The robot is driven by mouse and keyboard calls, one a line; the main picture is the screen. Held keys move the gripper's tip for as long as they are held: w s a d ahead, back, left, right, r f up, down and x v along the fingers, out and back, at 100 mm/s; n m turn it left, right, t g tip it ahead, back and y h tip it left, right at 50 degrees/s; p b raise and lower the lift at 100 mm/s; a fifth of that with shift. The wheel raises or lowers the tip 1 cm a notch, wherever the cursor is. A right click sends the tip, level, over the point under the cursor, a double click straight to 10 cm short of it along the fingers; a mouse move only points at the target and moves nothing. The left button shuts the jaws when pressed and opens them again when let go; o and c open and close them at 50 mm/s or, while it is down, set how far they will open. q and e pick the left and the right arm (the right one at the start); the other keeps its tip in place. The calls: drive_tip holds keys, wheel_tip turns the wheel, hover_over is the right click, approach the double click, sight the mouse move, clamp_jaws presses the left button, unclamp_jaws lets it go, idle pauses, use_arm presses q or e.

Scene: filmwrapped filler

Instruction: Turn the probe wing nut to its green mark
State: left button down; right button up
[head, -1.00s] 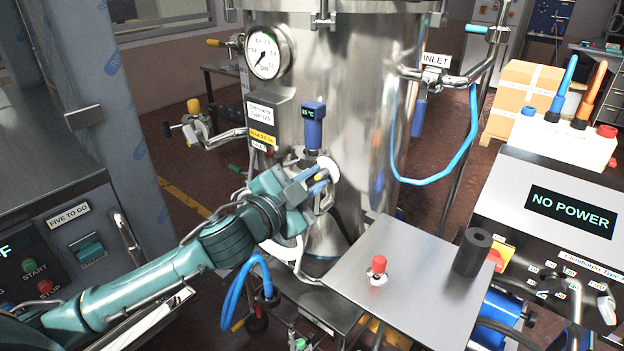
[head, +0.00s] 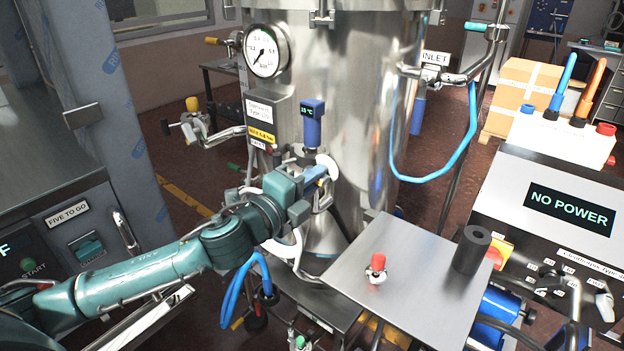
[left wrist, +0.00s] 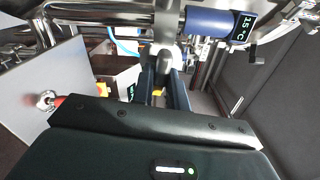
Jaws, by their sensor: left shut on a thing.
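The temperature probe (head: 312,125), a blue cylinder with a small lit display, stands out from the steel tank; it also shows in the left wrist view (left wrist: 212,24). My left gripper (head: 322,178) is just below the probe, against the tank's front. In the left wrist view the gripper's two fingers (left wrist: 166,85) are shut on a grey part (left wrist: 165,58) beside the probe, which appears to be the wing nut. The fingers hide most of it. I cannot make out a green mark. My right gripper is not in view.
A pressure gauge (head: 265,53) and label plate (head: 268,120) sit above left of the gripper. A steel shelf (head: 400,275) with a red-capped knob (head: 377,264) and black cylinder (head: 472,250) juts out at lower right. A blue hose (head: 428,181) hangs right of the tank.

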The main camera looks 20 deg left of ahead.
use_arm(q)
drive_tip(key=shift+a+f+m, duration=0.1)
drive_tip(key=shift+m, duration=2.4)
drive_tip(key=shift+f+m, duration=0.1)
drive_tip(key=shift+m, duration=2.4)
drive_tip(key=c, duration=1.4)
unclamp_jaws()
